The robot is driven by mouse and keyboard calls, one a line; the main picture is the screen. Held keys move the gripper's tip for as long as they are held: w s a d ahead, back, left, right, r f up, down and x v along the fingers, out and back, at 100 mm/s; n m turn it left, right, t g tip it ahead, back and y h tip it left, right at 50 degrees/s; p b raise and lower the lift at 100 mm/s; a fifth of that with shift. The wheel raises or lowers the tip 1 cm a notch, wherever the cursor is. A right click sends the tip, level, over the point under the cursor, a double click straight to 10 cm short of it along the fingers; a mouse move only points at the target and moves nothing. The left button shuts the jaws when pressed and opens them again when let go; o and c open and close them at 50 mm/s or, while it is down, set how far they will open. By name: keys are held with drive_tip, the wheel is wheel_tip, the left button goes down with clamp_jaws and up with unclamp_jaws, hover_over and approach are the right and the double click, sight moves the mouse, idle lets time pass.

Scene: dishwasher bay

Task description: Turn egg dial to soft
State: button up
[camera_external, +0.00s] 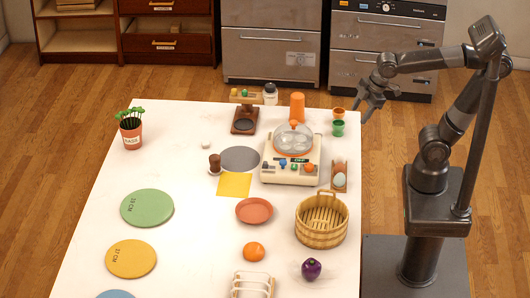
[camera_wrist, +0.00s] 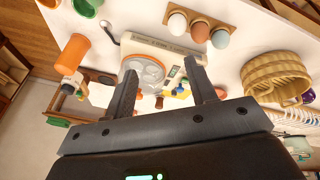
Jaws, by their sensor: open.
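A cream egg cooker (camera_external: 268,172) with a clear domed lid (camera_external: 293,140) stands on the white table. Its front panel carries several small coloured knobs (camera_external: 294,164) in a row; which one is the egg dial, and its setting, are too small to read. The cooker (camera_wrist: 180,47) also shows in the wrist view, beyond my fingers, with its knobs partly hidden by them. My gripper (camera_external: 372,104) is open and empty, in the air by the table's back right corner, to the right of the cooker and apart from it. Its spread fingers show in the wrist view (camera_wrist: 162,70).
An egg holder (camera_wrist: 224,24) with three eggs stands right of the cooker. Orange and green cups (camera_external: 338,128), an orange tumbler (camera_external: 297,106) and a scale (camera_external: 244,120) stand behind. A wicker basket (camera_external: 321,222) and red dish (camera_external: 254,211) lie in front.

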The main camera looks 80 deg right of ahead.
drive_tip(key=w+a+n+g, duration=0.2)
drive_tip(key=w+a+n, duration=0.3)
drive_tip(key=w+n, duration=0.4)
drive_tip(key=n+g, duration=0.2)
drive_tip(key=n, duration=1)
approach(309, 165)
wheel_tip(309, 165, down, 9)
drive_tip(key=shift+w+d+r, duration=0.1)
drive_tip(key=shift+w, duration=0.05)
drive_tip(key=c, duration=1)
drive_tip(key=shift+o, duration=0.2)
